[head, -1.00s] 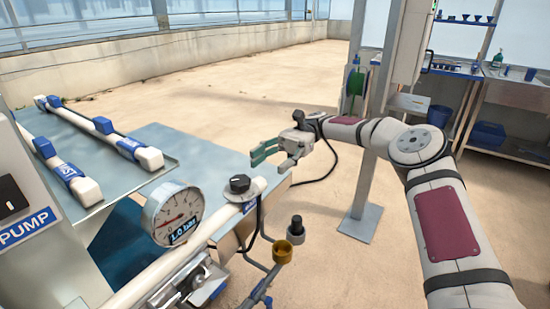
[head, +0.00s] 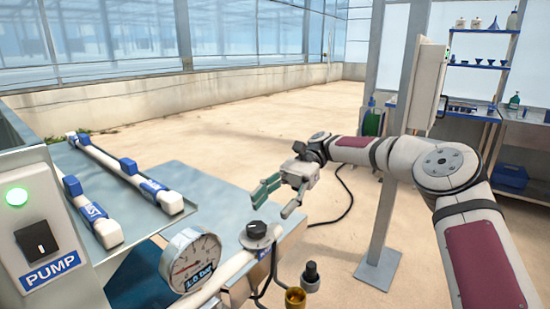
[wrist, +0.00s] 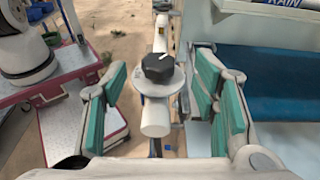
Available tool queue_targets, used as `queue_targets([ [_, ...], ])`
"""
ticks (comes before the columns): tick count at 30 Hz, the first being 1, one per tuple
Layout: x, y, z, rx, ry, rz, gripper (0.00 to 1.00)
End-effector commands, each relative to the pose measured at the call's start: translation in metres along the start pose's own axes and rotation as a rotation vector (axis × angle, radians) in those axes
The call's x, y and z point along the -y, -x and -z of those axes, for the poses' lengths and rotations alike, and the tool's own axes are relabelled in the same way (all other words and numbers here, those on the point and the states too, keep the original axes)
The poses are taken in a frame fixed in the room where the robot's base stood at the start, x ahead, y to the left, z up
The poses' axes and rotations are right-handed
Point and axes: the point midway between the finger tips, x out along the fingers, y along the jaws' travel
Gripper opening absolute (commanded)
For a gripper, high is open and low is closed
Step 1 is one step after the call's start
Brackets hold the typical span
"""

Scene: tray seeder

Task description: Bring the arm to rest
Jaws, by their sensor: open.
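My gripper (head: 278,200) is open and empty in the head view, with teal finger pads. It is held above and just behind the black knob (head: 256,230) on the end of the white pipe. In the wrist view my gripper (wrist: 165,105) has its fingers spread wide, and the black knob (wrist: 158,68) shows between them, apart from both. My arm reaches in from the right, bent at the elbow.
The pressure gauge (head: 190,259) stands left of the knob. The pump box (head: 40,225) has a lit green lamp (head: 16,197). White bars (head: 105,225) lie on the left tray. A grey post (head: 385,220) stands behind my arm. Open floor lies beyond.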

Motion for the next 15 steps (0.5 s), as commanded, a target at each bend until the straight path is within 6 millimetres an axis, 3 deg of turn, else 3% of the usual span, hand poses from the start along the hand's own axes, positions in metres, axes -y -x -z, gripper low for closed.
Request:
queue_targets([
  [1,-0.002,-0.013,-0.016,-0.072,0.006,-0.023,0.54],
  [6,-0.011,-0.042,-0.038,-0.264,0.04,-0.073,0.54],
  [15,-0.054,-0.075,-0.071,-0.609,0.114,-0.159,0.54],
])
